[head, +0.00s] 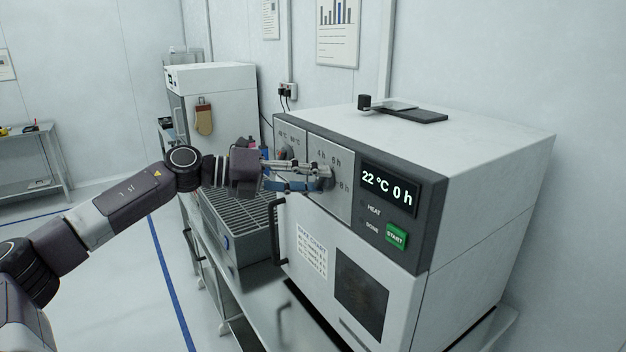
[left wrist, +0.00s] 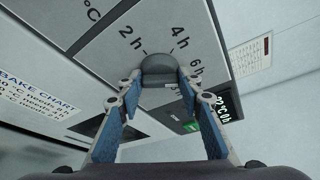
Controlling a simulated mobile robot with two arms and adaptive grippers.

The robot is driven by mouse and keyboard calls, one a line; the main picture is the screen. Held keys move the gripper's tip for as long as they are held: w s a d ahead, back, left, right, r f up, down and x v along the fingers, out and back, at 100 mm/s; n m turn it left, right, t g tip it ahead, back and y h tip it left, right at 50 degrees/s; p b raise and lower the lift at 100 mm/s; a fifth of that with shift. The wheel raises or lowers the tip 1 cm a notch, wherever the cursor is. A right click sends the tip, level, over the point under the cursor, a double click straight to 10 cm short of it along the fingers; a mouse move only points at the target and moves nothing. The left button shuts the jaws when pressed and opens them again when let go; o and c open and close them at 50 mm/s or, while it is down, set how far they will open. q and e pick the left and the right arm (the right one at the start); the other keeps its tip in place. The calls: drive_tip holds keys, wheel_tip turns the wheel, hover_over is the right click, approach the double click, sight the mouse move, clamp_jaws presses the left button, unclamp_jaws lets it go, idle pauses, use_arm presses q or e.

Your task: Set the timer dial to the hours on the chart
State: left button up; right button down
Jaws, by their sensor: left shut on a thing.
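The timer dial (left wrist: 158,68) is a dark grey knob on a grey panel with marks 2 h, 4 h and 6 h around it in the left wrist view. My left gripper (left wrist: 160,88) is shut on the dial, with its blue-padded fingers on either side. In the head view my left gripper (head: 325,178) hides most of the dial. The display (head: 388,188) reads 22 °C 0 h. The bake chart (head: 311,252) is a white sheet on the oven front below the panel; it also shows in the left wrist view (left wrist: 40,95), its lines too small to read surely. My right gripper is not in view.
A temperature dial panel (head: 290,140) is left of the timer panel. A green START button (head: 396,237) sits below the display. The oven door has a dark window (head: 360,290) and black handle (head: 279,230). A grated grey unit (head: 235,225) stands left of the oven.

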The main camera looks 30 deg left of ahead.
use_arm(q)
drive_tip(key=n+b, duration=0.1)
drive_tip(key=n+h+b, duration=0.1)
drive_tip(key=n, duration=0.1)
drive_tip(key=shift+f+h, duration=0.3)
drive_tip(key=shift+f, duration=0.05)
drive_tip(key=n+t+b, duration=0.1)
drive_tip(key=n, duration=0.1)
drive_tip(key=n+t+h+b, duration=0.1)
drive_tip(key=n+b, duration=0.1)
drive_tip(key=n, duration=0.1)
drive_tip(key=shift+f, duration=0.1)
drive_tip(key=shift+n+t+b, duration=0.4)
drive_tip(key=shift+n+b, duration=0.4)
drive_tip(key=shift+n, duration=0.7)
